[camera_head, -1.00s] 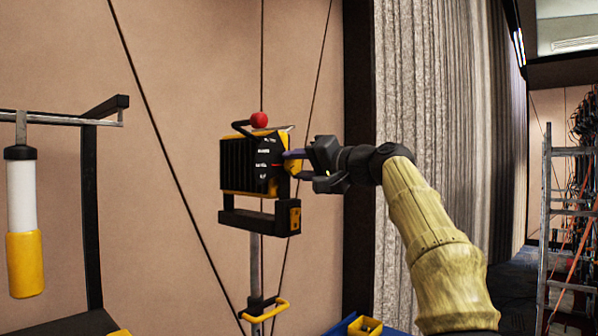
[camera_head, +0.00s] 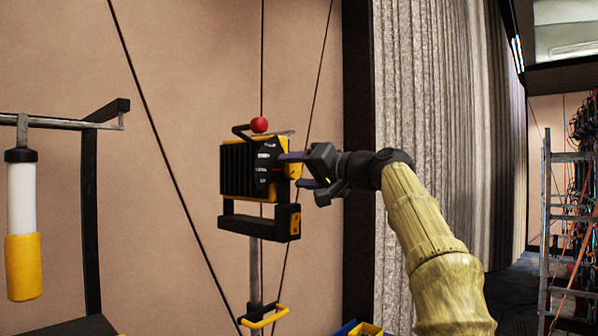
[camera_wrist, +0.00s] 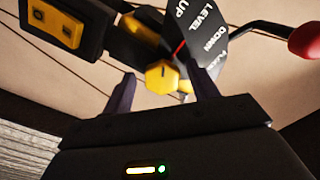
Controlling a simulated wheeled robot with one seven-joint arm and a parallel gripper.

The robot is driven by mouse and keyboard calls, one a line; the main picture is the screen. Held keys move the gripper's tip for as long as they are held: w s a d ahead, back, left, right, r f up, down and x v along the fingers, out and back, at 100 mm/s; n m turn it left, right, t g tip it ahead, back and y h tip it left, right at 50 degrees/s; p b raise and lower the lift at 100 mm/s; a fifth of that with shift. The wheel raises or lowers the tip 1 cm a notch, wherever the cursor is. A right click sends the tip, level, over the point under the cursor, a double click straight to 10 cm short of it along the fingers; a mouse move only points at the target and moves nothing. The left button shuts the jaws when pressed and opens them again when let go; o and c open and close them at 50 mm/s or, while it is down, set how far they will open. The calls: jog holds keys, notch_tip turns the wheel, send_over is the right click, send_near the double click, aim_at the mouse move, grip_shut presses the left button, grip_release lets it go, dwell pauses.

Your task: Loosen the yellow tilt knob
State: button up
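The yellow tilt knob (camera_wrist: 161,77) shows in the wrist view on the side of the black lamp head, beside a black dial plate (camera_wrist: 205,35) lettered LEVEL, UP and DOWN. My gripper (camera_wrist: 162,90) is open, with one dark finger on each side of the knob. A gap shows left of the knob; the right finger is closer, and contact cannot be told. In the head view, the black and yellow lamp (camera_head: 250,170) sits on a pole, and my gripper (camera_head: 295,170) reaches its right side. The fingers partly hide the knob there.
A red ball-ended lever (camera_head: 259,124) stands on top of the lamp and shows in the wrist view too. A yellow handle (camera_head: 264,316) is lower on the pole. Cables run along the wall. A white and yellow cylinder (camera_head: 22,225) hangs at left; a ladder (camera_head: 560,220) stands at right.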

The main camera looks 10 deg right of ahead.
jog(key=shift+s+r, duration=0.1)
jog(key=b+v, duration=0.5)
jog(key=v, duration=1.2)
jog(key=shift+d+b, duration=0.15)
jog(key=shift+b, duration=0.2)
jog(key=w+a+f+m+g+h+p, duration=0.2)
jog(key=w+f+m+h, duration=0.15)
jog(key=w+f, duration=0.8)
jog(key=s+a+f+g+h+p, duration=0.1)
jog(key=a+f+g+h, duration=0.1)
jog(key=f, duration=0.8)
jog(key=a+f+g+h, duration=0.1)
jog(key=a+f+g, duration=0.1)
jog(key=f, duration=0.8)
jog(key=s+a+f+n+g+h+p, duration=0.1)
jog(key=s+a+f+n+g+h, duration=0.1)
jog(key=s+f, duration=1)
jog(key=s+a+f+n+g+h+p, duration=0.2)
jog(key=s+f+n+g, duration=0.1)
jog(key=s+f, duration=1)
notch_tip(320, 180, down, 2)
jog(key=shift+a+f+g, duration=0.1)
jog(key=shift+a+g, duration=0.3)
jog(key=shift+g, duration=0.1)
